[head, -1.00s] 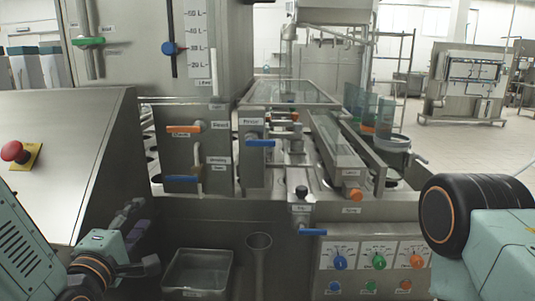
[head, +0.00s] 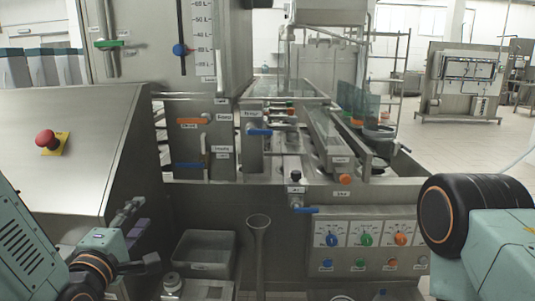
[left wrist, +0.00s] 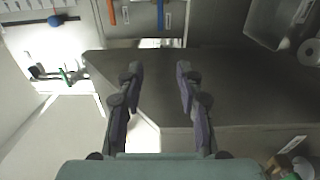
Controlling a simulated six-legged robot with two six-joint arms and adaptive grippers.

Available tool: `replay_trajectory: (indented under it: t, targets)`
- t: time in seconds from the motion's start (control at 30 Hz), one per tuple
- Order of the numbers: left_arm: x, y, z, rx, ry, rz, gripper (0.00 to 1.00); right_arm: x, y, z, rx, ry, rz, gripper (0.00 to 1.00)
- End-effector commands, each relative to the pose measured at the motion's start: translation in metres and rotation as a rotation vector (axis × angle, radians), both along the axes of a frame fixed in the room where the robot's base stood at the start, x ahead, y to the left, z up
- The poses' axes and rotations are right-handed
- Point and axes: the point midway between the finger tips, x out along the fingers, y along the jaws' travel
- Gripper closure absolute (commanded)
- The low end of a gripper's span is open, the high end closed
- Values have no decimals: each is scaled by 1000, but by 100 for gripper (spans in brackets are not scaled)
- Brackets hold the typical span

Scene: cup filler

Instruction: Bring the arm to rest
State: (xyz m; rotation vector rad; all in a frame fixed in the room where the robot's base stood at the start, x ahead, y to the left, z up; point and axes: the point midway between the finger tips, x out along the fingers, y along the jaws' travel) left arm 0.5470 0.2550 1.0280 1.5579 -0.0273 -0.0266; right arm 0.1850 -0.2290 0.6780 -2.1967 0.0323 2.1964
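My left arm comes in at the lower left of the head view. Its gripper (head: 138,238) is open with nothing between the fingers, in front of the machine's steel side. In the left wrist view the same gripper (left wrist: 160,78) has two dark fingers spread apart over a grey steel surface (left wrist: 222,90), and nothing is held. My right arm shows at the lower right of the head view, but its gripper is out of frame.
The cup filler's slanted panel with a red button (head: 46,140) stands at left. Open floor (head: 455,150) lies at the right.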

Motion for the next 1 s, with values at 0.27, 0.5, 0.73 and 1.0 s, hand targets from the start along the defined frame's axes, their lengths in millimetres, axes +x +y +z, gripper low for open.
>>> replay_trajectory:
  t: [0.27,0.5,0.73,1.0]
  targets:
    - [3,-1,-12,173,50,-8,63,0,0,0,0,0,0,63]
    - [-5,-3,-45,438,185,-48,63,0,0,0,0,0,0,63]
    - [-55,-13,-142,849,495,-261,63,0,0,0,0,0,0,63]
    - [-185,-24,-267,1194,868,-730,63,0,0,0,0,0,0,63]
